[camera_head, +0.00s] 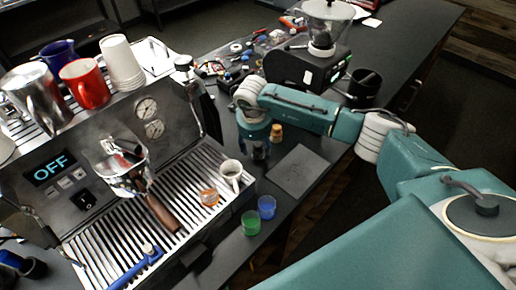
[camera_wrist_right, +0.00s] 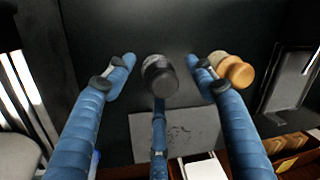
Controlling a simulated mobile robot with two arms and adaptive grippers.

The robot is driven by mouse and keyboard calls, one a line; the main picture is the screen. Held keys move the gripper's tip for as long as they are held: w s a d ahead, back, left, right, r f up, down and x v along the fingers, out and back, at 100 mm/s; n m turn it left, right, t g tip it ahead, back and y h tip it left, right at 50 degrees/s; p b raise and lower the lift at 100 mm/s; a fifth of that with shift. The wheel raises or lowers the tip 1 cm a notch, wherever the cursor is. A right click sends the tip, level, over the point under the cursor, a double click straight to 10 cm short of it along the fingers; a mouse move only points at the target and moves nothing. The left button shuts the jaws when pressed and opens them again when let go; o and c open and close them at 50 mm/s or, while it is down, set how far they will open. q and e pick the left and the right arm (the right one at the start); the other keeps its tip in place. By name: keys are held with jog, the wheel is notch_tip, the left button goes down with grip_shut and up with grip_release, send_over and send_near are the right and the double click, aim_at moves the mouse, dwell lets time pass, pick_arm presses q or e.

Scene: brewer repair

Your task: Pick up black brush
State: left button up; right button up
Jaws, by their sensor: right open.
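A dark, upright, round-topped thing, which looks like the black brush (camera_wrist_right: 160,78), stands on the dark counter between my right gripper's fingers in the wrist view. In the head view my right gripper (camera_head: 257,148) points down over the counter, right of the coffee machine, and mostly hides it. The right gripper (camera_wrist_right: 158,88) is open, with blue fingers on either side of the dark thing and a further blue finger below it. I see a gap to the side fingers; contact with the near finger cannot be told. My left gripper is not in view.
A wooden-topped piece (camera_head: 277,132) stands close beside the right gripper. A grey mat (camera_head: 298,172) lies nearby. The coffee machine (camera_head: 110,150) carries a white cup (camera_head: 231,172) and a blue-handled brush (camera_head: 138,268). Green (camera_head: 251,223) and blue (camera_head: 267,207) cups stand in front. A grinder (camera_head: 305,65) stands behind.

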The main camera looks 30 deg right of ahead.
aim_at(257, 145)
jog(key=shift+c, duration=0.2)
jog(key=c, duration=1.2)
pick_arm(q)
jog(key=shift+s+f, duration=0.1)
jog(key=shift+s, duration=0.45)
pick_arm(e)
jog(key=shift+r, duration=0.1)
jog(key=shift+r, duration=0.4)
pick_arm(q)
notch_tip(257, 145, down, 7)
jog(key=b, duration=0.7)
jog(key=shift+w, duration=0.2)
pick_arm(e)
jog(key=w+d+v, duration=0.1)
jog(key=v, duration=0.8)
jog(key=w+d+v, duration=0.1)
jog(key=w+v, duration=0.1)
jog(key=v, duration=0.7)
jog(key=shift+d+r, duration=0.2)
jog(key=shift+r, duration=0.55)
jog(key=shift+s, duration=0.1)
